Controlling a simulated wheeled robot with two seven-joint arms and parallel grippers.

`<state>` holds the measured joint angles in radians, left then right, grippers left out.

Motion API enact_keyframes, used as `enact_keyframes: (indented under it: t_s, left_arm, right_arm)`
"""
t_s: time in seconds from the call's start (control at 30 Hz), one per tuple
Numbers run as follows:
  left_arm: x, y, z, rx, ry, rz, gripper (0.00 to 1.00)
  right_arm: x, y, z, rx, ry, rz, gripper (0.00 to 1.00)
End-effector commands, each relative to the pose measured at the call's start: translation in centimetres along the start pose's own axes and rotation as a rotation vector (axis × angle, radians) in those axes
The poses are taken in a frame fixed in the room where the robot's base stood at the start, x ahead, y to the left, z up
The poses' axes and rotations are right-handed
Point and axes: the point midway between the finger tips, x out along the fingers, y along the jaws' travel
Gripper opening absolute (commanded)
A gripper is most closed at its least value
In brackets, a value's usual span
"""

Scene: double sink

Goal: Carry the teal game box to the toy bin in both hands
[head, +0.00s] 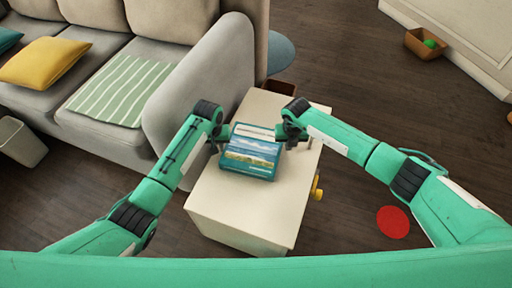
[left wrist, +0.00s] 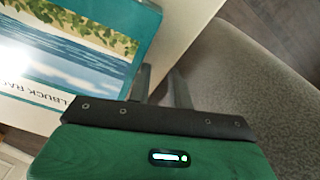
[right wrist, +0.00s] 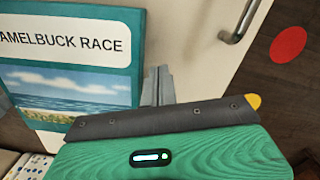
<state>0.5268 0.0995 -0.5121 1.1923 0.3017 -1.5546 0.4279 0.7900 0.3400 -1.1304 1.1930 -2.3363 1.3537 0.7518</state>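The teal game box (head: 250,165) is over the pale cabinet top (head: 215,200), picture side up; I cannot tell whether it touches the top. My left gripper (head: 222,141) is at its left edge. In the left wrist view the box (left wrist: 60,50) lies left of the fingers (left wrist: 162,90), which stand apart with nothing seen between them. My right gripper (head: 289,138) is at its right edge. In the right wrist view the box (right wrist: 70,60) lies left of the fingers (right wrist: 158,88), which are together. A brown bin (head: 425,44) with a green ball stands on the floor, upper right.
A grey sofa (head: 190,90) with cushions stands left of the cabinet. A yellow object (head: 317,187) is at the cabinet's right side, and a red disc (head: 393,222) lies on the floor. Open wooden floor (head: 350,70) lies between cabinet and bin.

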Motion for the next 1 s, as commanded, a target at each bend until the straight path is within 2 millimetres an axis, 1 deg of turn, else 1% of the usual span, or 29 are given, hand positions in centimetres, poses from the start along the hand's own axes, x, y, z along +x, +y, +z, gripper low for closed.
enact_keyframes:
  t_s: [0.1,0.17,0.2,0.23,0.47,0.57,0.67,0.77,0.9,1.0]
  left_arm:
    - [0.0,-0.1,0.0,-0.001,0.0,-0.002,0.21]
    - [0.0,-0.1,0.0,-0.001,-0.001,-0.002,0.21]
    - [0.0,-0.1,0.0,-0.001,-0.001,-0.003,0.21]
    - [0.0,-0.1,0.0,-0.001,-0.001,-0.003,0.21]
    - [0.0,-0.2,0.0,-0.002,-0.001,-0.004,0.21]
    - [-0.3,-0.2,0.0,-0.002,0.0,-0.004,0.21]
    - [-1.4,-0.2,-0.1,-0.001,0.002,-0.003,0.21]
    - [-3.3,-0.1,-0.1,-0.001,0.002,-0.003,0.21]
    - [-6.5,-0.1,-0.1,-0.001,0.004,-0.002,0.21]
    - [-8.5,-0.1,-0.1,-0.002,0.003,-0.003,0.21]
  right_arm:
    - [0.0,-0.1,0.0,0.001,0.0,-0.002,0.0]
    - [0.0,-0.1,0.0,0.001,0.001,-0.002,0.1]
    - [0.1,-0.1,0.0,0.001,0.001,-0.003,0.18]
    - [0.1,-0.1,0.0,0.001,0.001,-0.003,0.21]
    - [0.1,-0.2,0.0,0.002,0.001,-0.004,0.21]
    - [0.1,-0.2,0.0,0.002,0.001,-0.005,0.21]
    - [0.1,-0.2,0.0,0.002,0.001,-0.005,0.21]
    - [0.1,-0.2,0.0,0.002,0.001,-0.005,0.21]
    - [0.1,-0.2,0.0,0.002,0.001,-0.005,0.21]
    - [0.1,-0.2,0.0,0.002,0.001,-0.005,0.21]
